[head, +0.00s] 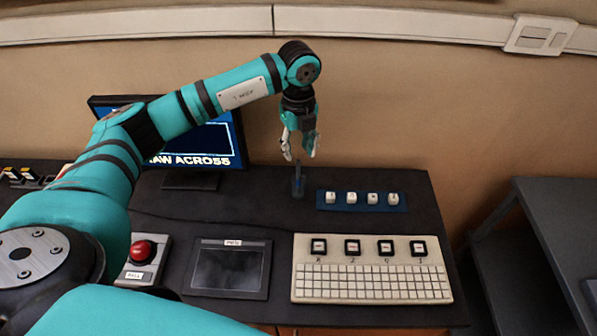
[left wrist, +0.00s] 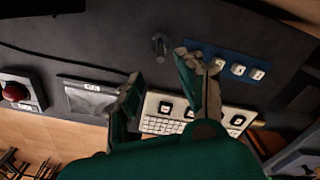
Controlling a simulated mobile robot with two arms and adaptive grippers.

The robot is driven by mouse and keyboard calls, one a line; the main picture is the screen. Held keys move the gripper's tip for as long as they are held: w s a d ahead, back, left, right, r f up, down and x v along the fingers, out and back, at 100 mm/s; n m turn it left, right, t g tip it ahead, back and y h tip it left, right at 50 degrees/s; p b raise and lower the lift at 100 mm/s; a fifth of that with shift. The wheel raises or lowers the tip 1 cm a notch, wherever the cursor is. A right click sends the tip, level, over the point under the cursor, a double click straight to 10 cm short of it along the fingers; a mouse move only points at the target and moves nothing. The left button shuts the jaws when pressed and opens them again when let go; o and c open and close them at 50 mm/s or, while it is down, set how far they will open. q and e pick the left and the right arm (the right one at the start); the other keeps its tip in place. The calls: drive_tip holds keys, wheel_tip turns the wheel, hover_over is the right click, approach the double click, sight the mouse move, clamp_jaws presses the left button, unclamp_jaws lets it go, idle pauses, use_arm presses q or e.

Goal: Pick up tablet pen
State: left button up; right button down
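A small dark upright stand (head: 298,188) is on the black desk, left of the blue strip; a thin upright piece in it looks like the tablet pen (head: 298,170), though it is too small to be sure. In the left wrist view the stand (left wrist: 159,46) shows beyond the fingers. My left gripper (head: 299,150) points down above the stand. Its fingers are apart with nothing between them, as the left wrist view (left wrist: 160,90) also shows. The tablet (head: 230,268) lies flat at the front of the desk. My right gripper is not in view.
A blue strip with several white keys (head: 361,201) lies right of the stand. A cream keyboard (head: 370,283) is in front of it. A red button box (head: 143,258) stands left of the tablet. A monitor (head: 215,140) stands behind my left arm. A grey table (head: 560,220) is at right.

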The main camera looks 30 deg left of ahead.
sight(299, 160)
use_arm(q)
drive_tip(key=shift+f+p, duration=0.45)
drive_tip(key=shift+f, duration=0.45)
drive_tip(key=f, duration=0.1)
drive_tip(key=f+p, duration=0.1)
drive_tip(key=f, duration=0.1)
drive_tip(key=shift+w+a+f, duration=0.15)
drive_tip(key=shift+w+f, duration=0.1)
drive_tip(key=shift+f, duration=0.4)
drive_tip(key=shift+c, duration=0.3)
clamp_jaws()
